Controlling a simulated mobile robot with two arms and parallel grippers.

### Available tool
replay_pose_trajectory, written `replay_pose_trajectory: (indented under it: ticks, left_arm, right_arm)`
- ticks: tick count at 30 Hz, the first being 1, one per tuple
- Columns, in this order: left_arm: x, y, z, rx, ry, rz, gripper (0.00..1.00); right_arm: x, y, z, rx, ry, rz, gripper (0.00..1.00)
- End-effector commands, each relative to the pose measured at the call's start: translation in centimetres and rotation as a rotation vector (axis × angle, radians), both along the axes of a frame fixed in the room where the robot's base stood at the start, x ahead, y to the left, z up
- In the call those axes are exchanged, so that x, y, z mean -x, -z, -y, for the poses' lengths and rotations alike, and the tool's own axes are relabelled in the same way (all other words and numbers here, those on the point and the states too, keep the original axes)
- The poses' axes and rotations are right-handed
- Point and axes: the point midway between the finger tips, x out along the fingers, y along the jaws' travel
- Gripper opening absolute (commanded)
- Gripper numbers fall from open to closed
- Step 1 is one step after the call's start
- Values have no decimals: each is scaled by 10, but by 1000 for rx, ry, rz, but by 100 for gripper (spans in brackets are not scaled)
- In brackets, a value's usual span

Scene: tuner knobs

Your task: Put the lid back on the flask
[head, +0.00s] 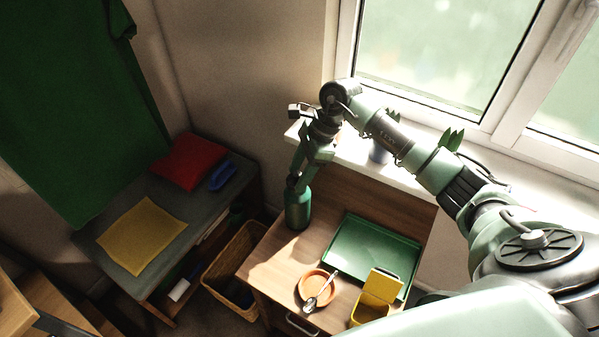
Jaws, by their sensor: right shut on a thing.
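The green flask (298,210) stands upright at the back left of the wooden desk. My right gripper (300,182) points down directly over the flask's top, with its fingers close to the neck. It is shut on the lid, a small dark piece mostly hidden by the fingers. I cannot tell whether the lid touches the flask's mouth. My left gripper is not in view.
On the desk (262,268) are a green tray (372,250), an orange dish (313,289) with a spoon, and a yellow box (378,292) with its flap up. A wicker basket (238,262) stands left of the desk. The window sill (400,178) is behind.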

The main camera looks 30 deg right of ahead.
Motion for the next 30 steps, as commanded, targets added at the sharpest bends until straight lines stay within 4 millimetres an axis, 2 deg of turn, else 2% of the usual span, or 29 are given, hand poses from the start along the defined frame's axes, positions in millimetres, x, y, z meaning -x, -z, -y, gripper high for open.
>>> replay_pose_trajectory:
  ticks: [28,29,30]
  left_arm:
    - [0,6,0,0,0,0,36]
    - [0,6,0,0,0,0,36]
    - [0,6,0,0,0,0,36]
  right_arm:
    - [0,0,0,0,0,0,10]
    - [0,0,0,0,0,0,51]
    - [0,0,0,0,0,0,62]
